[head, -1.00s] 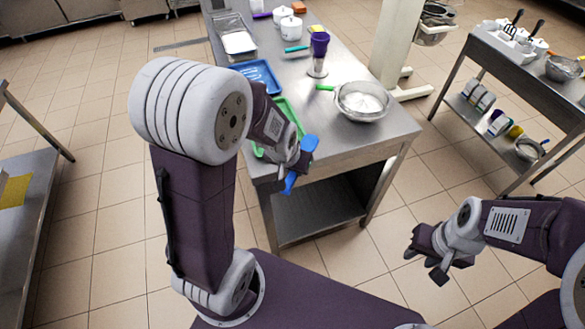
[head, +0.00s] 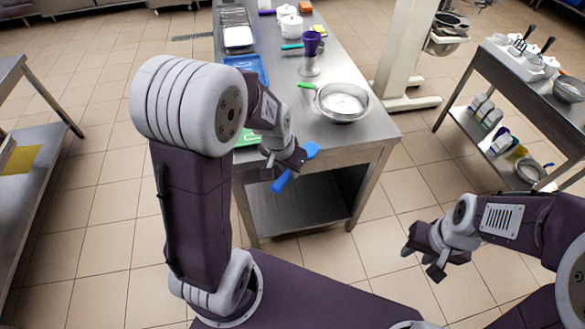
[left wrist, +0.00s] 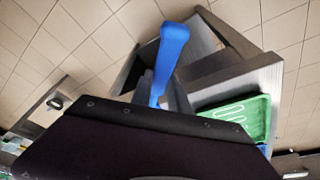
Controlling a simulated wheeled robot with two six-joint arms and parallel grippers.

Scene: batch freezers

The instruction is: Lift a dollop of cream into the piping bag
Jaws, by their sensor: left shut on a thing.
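My left gripper (head: 287,165) is shut on a blue spatula (head: 312,150), in front of the near end of the steel table. The spatula also shows in the left wrist view (left wrist: 172,50), pointing away from the gripper; no cream can be made out on it. A metal bowl (head: 358,113) with white cream (head: 343,101) stands on the table, with a green handle (head: 307,86) at its left rim. A purple piping bag (head: 311,48) stands upright in a clear holder (head: 309,68) behind the bowl. My right gripper (head: 425,262) is open and empty over the floor at the right.
A blue tray (head: 262,68) and a green tray (head: 247,140), partly hidden by my left arm, lie along the table's left side. White pots (head: 291,26) stand farther back. A pillar (head: 398,50) rises beside the table. A side table (head: 500,90) stands right.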

